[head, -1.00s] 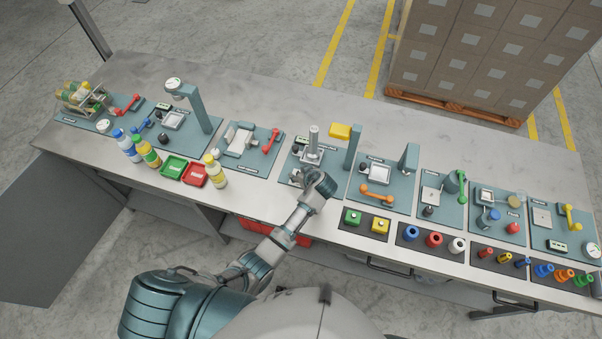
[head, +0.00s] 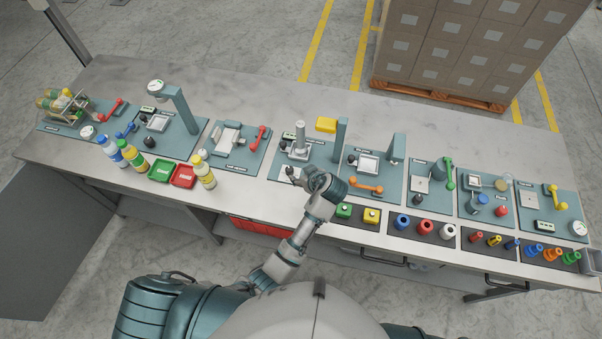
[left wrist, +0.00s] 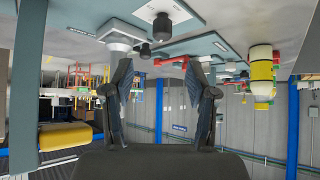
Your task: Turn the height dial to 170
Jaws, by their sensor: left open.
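The station with a silver post (head: 300,140) and a yellow block (head: 327,124) stands near the middle of the bench. My left gripper (head: 296,176) is at the front edge of this station and hides part of it. In the left wrist view, which looks upside down, the left gripper (left wrist: 162,82) is open with nothing between its fingers. A dark round knob (left wrist: 162,24) on a pale base and a smaller dark knob (left wrist: 145,50) show beyond the fingertips, apart from them. I cannot tell which is the height dial, and no scale is readable. My right gripper is out of view.
A red lever (head: 259,138) stands on the station to the left and an orange lever (head: 366,188) on the one to the right. Green and yellow button blocks (head: 343,211) sit close to my arm. A red tray (head: 183,175) and bottles (head: 205,171) stand at front left.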

